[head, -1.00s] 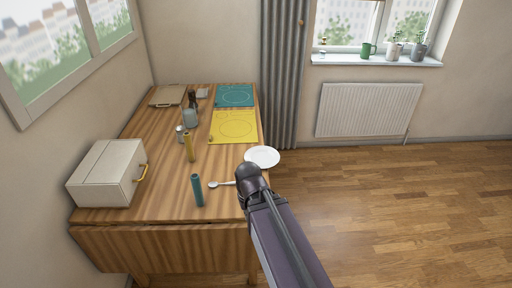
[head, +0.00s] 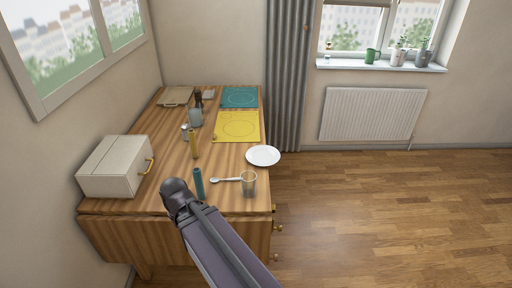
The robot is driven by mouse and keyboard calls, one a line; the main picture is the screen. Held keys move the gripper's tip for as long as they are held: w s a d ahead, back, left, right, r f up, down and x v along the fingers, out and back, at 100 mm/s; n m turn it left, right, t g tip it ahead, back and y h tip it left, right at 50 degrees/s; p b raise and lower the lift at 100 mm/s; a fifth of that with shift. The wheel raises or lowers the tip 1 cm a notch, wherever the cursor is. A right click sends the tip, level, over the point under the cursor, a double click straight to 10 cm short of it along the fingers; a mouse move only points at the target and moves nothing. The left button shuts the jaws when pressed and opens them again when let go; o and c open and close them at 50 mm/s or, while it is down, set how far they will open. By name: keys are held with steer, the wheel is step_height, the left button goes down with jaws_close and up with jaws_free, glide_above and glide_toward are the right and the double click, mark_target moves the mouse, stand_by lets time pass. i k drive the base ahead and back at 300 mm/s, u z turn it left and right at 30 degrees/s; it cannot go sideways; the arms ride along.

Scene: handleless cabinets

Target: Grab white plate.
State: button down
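The white plate (head: 263,156) lies at the right edge of the wooden table (head: 175,150), its rim reaching past the edge. My arm (head: 215,240) comes in from the bottom and ends near the table's front, to the left of the plate and nearer to me. The arm's dark end (head: 176,192) shows, but the fingers are hidden, so I cannot tell whether the gripper is open or shut. It is clearly apart from the plate.
A clear glass (head: 249,184), a spoon (head: 226,180) and a teal cylinder (head: 199,184) stand or lie near the front. A yellow cylinder (head: 194,144), a cream box (head: 116,167), a yellow mat (head: 238,127) and a teal mat (head: 239,97) are also on the table. The floor at right is clear.

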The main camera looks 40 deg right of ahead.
mark_target(260, 155)
steer(key=u, duration=0.3)
steer(key=k, duration=1.15)
steer(key=z, duration=1.4)
steer(key=i, duration=1.2)
